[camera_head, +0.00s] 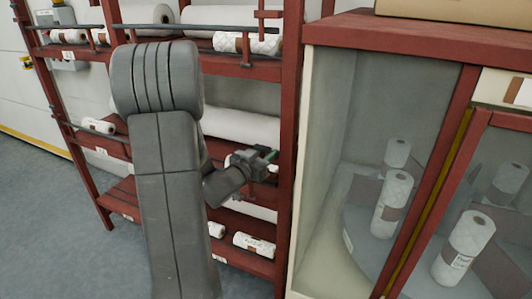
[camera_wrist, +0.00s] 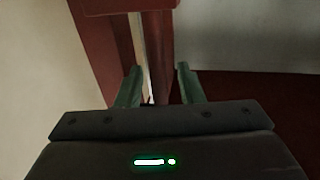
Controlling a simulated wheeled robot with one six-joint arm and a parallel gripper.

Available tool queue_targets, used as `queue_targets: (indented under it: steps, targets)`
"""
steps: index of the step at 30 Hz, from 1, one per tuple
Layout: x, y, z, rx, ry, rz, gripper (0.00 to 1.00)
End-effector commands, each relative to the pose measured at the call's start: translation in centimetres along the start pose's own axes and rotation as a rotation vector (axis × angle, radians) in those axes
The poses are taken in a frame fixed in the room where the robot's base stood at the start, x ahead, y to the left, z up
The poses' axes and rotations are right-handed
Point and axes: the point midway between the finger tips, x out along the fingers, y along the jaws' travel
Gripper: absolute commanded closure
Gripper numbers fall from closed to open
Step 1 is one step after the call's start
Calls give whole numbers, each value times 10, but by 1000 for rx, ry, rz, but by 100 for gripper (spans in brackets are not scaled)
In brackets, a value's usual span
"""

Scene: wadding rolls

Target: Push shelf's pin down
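The red shelf rack (camera_head: 287,130) stands left of centre in the head view, with white wadding rolls on its levels. My gripper (camera_head: 267,156) is at the rack's middle level, by the right upright. In the wrist view my gripper (camera_wrist: 160,69) is open, its two green fingers apart with nothing clearly held between them. A red upright (camera_wrist: 160,55) with a pale strip beside it shows beyond and between the fingers. A red crosspiece (camera_wrist: 125,6) crosses the top of that view. I cannot make out the pin for certain; my gripper covers that part of the shelf in the head view.
A glass-fronted cabinet (camera_head: 313,190) with several wrapped rolls stands close to the rack's right. A wrapped roll (camera_head: 254,244) lies on a lower shelf. Red end pieces and a dark rail edge the upper shelf. Open grey floor (camera_head: 50,210) lies at left.

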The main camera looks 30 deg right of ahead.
Motion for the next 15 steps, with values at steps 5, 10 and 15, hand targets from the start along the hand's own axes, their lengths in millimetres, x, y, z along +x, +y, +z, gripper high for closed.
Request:
queue_targets:
  steps: [5,10,15]
  targets:
    - [4,0,0,1,1,0,66]
    - [4,0,0,0,0,-1,66]
    - [4,0,0,0,0,-1,99]
